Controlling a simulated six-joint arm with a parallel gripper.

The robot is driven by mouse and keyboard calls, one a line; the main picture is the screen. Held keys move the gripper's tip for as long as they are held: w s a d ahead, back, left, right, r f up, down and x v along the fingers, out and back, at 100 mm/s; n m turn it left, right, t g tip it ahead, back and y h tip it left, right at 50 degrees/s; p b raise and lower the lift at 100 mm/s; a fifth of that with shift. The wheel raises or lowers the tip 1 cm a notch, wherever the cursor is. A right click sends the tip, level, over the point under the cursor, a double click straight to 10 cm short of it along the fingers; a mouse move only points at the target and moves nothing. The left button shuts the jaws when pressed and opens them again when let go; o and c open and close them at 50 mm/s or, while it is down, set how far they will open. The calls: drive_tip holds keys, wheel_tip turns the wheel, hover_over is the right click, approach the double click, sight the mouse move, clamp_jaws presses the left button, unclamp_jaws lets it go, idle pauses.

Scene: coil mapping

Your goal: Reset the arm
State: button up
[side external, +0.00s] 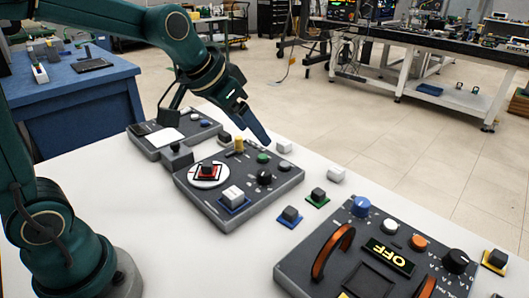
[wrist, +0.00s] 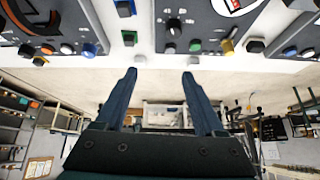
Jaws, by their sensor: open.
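My dark teal gripper (side external: 262,132) is above the far edge of the middle control panel (side external: 213,213). In the wrist view my gripper (wrist: 159,74) shows two blue fingers wide apart with nothing between them. The fingertips point towards the white table edge, and the panels lie beyond them at the top of the picture. The middle panel carries a red-framed black button (side external: 207,170) on a white disc, a white block (side external: 232,195) on a blue base, a black knob (side external: 264,177), a green button (side external: 263,157) and a yellow post (side external: 239,145).
A front panel (side external: 290,270) has orange handles (side external: 333,252) and an OFF display (side external: 389,255). A smaller panel (side external: 150,150) stands at the back left. Small loose blocks, one on a green base (side external: 318,198), sit on the white table (side external: 130,215). Open floor (side external: 420,160) lies behind.

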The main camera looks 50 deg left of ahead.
drive_tip(key=s+d+f+g, duration=0.1)
drive_tip(key=s+f, duration=0.1)
drive_tip(key=s, duration=1.4)
drive_tip(key=shift+s+d+n, duration=0.35)
drive_tip(key=shift+n, duration=0.05)
